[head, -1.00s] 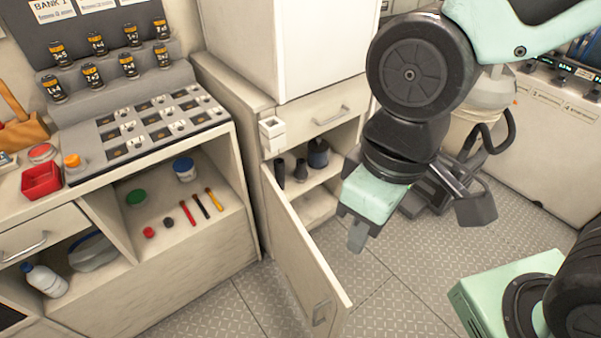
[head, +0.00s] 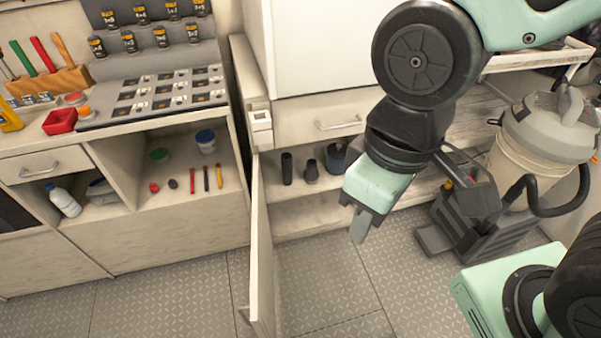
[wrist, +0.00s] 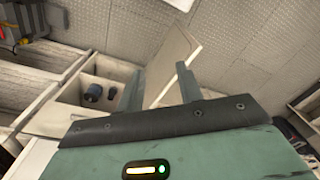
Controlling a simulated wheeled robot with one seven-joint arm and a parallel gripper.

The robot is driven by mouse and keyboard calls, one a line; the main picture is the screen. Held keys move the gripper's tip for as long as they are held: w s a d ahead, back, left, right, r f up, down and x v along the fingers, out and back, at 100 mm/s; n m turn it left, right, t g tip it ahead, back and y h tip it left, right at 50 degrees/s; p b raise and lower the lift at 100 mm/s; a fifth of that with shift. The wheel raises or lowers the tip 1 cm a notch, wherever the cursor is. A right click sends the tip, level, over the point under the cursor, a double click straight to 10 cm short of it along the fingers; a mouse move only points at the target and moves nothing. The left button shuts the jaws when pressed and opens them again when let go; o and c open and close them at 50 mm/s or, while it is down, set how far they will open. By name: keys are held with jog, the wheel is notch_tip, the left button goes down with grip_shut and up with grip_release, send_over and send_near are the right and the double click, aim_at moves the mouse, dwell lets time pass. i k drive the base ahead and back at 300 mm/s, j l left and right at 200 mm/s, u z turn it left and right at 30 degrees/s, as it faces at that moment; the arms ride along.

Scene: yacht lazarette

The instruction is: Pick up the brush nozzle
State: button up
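Several dark attachments stand upright on the shelf of the open cabinet (head: 290,228). They are a slim black one (head: 287,168), a shorter flared one (head: 311,171) and a wider blue-grey one (head: 336,160) partly behind my arm. I cannot tell which is the brush nozzle; no bristles are clear. My gripper (head: 359,238) is empty, in front of and right of the shelf, apart from the attachments. In the wrist view my gripper (wrist: 160,70) has its two fingers apart. A dark cylinder (wrist: 93,92) shows in a compartment left of the fingers there.
The cabinet door (head: 262,260) stands swung out left of the opening. A drawer (head: 320,124) is shut above the shelf. A vacuum (head: 545,130) with a hose stands at right. A workbench (head: 120,185) with small items is at left.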

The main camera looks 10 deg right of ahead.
aim_at(311, 174)
jog(key=i+l+u, duration=0.2)
jog(key=l+u, duration=0.3)
jog(key=l, duration=0.2)
jog(key=l+u, duration=0.5)
jog(key=l, duration=0.25)
jog(key=i+l+u, duration=0.25)
jog(key=i+l, duration=0.15)
jog(key=l, duration=0.2)
